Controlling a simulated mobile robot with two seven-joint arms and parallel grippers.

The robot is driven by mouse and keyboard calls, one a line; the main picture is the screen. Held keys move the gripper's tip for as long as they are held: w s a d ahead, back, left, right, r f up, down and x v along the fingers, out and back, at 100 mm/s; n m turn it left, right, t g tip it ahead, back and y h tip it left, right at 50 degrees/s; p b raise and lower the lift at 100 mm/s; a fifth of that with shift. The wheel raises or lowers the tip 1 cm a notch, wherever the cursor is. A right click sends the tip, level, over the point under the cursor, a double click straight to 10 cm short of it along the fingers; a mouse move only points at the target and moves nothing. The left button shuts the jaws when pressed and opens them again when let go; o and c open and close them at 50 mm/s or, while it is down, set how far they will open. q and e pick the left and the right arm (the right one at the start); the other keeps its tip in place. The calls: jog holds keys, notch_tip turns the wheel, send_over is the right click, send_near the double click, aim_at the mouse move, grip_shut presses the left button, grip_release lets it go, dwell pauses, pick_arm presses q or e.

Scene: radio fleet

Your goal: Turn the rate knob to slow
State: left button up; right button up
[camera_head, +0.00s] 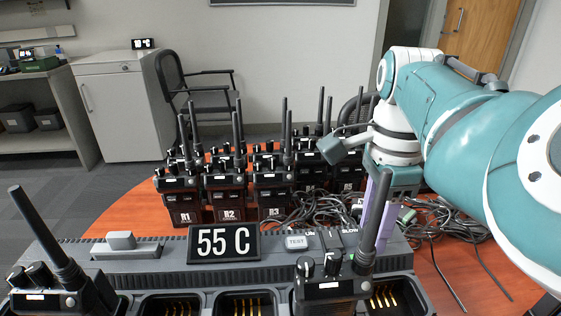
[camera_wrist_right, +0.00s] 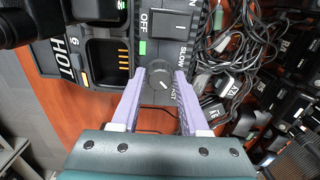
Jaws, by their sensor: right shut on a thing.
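The rate knob (camera_wrist_right: 161,84) is a round dark-grey dial with a pale pointer line, set on the charger's top panel. In the right wrist view, the word SLOW is printed above it to the right and FAST below it to the right. The pointer's exact setting is too small to read. In the head view, the right gripper (camera_head: 378,205) reaches down at the charger's right end, partly behind a radio antenna, and the knob is hidden there. My left gripper is not in view.
The multi-bay charger (camera_head: 165,255) fills the front, with a 55 C display (camera_head: 223,243) and a TEST button (camera_head: 297,242). A radio (camera_head: 330,280) with a tall antenna stands close to my right gripper. Tangled cables (camera_head: 440,218) lie to the right. Several radios stand behind.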

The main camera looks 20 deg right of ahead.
grip_shut()
jog(key=shift+r, duration=0.1)
jog(key=n+p, duration=0.2)
jog(key=shift+r+p, duration=0.15)
jog(key=shift+p, duration=0.15)
jog(key=shift+n+p, duration=0.65)
jog(key=shift+n, duration=0.45)
jog(key=n+p, duration=0.1)
jog(key=n, duration=0.1)
jog(key=shift+n, duration=0.4)
jog(key=n+p, duration=0.2)
jog(key=n, duration=0.8)
jog(key=shift+f+n+p, duration=0.25)
jog(key=shift+n+p, duration=0.15)
